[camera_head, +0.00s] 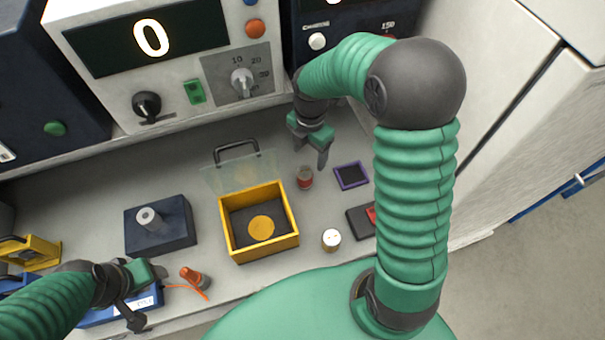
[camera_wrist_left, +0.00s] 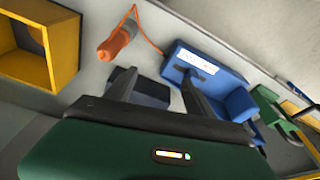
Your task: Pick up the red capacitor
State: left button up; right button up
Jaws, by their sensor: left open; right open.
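The red capacitor (camera_head: 305,179) is a small red cylinder with a pale top. It stands upright on the grey bench in the head view, just right of the yellow box. My right gripper (camera_head: 312,158) is open and empty, above and a little behind the capacitor, with its fingers pointing down. It appears apart from the capacitor. My left gripper (camera_head: 146,297) is open at the lower left, near the blue device, and it shows in the left wrist view (camera_wrist_left: 155,85) with nothing between its fingers. The capacitor is not seen in the left wrist view.
A yellow box (camera_head: 263,248) with an open clear lid holds an orange disc. A white-topped cylinder (camera_head: 331,238), a purple-framed square (camera_head: 351,175) and a dark block (camera_head: 361,221) are nearby. An orange tool (camera_head: 192,276) with a cord lies by a blue device (camera_wrist_left: 212,75). A control panel stands behind.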

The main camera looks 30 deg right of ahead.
aim_at(304, 172)
jog(key=f, duration=0.1)
jog(key=a+f, duration=0.1)
jog(key=f, duration=0.3)
jog(key=shift+w+a, duration=0.15)
jog(key=shift+a, duration=0.25)
jog(key=f, duration=0.5)
jog(key=shift+s+d+f, duration=0.1)
jog(key=shift+s+d, duration=0.15)
jog(key=shift+d, duration=0.05)
jog(key=shift+w+f, duration=0.1)
jog(key=shift+f, duration=0.35)
jog(key=shift+a+r, duration=0.1)
jog(key=shift+a, duration=0.15)
jog(key=shift+c, duration=0.8)
jog(key=shift+a, duration=0.1)
jog(key=shift+c, duration=1.3)
jog(key=shift+d, duration=0.2)
grip_shut()
jog(key=shift+r, duration=0.1)
